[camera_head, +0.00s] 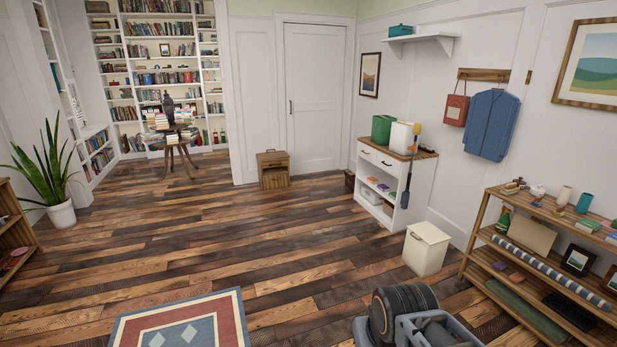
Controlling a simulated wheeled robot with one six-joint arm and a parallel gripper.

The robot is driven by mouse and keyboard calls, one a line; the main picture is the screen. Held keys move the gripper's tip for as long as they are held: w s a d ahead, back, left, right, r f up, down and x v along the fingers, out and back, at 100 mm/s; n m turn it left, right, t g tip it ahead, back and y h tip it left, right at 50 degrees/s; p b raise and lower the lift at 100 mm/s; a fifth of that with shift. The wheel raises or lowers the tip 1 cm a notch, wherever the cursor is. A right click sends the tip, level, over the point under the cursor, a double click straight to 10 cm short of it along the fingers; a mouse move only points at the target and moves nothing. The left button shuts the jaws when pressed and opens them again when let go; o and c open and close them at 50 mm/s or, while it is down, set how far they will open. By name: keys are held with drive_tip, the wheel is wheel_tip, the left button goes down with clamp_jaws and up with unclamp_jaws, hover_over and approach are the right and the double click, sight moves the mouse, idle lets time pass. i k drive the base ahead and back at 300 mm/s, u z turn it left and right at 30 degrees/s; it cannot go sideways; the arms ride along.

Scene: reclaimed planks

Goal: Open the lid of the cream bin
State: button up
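The cream bin (425,255) stands on the plank floor right of centre, in front of the white cabinet and left of the wooden shelf rack. It is upright and box-shaped, narrowing toward its base. Its lid (431,232) looks closed, lying flat across the top. Part of my own arm shows at the bottom edge, nearer to the camera than the bin and apart from it in the picture. I cannot make out my gripper or its fingers.
A white cabinet (381,213) stands behind the bin against the wall. The wooden shelf rack (478,240) stands close on its right, loaded with small items. A patterned rug (180,322) lies at the lower left. The floor left of the bin is clear.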

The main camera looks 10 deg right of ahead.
sight(426, 231)
drive_tip(key=z, duration=0.1)
drive_tip(key=i, duration=2.35)
drive_tip(key=z, duration=0.65)
drive_tip(key=i, duration=2.35)
drive_tip(key=z, duration=0.45)
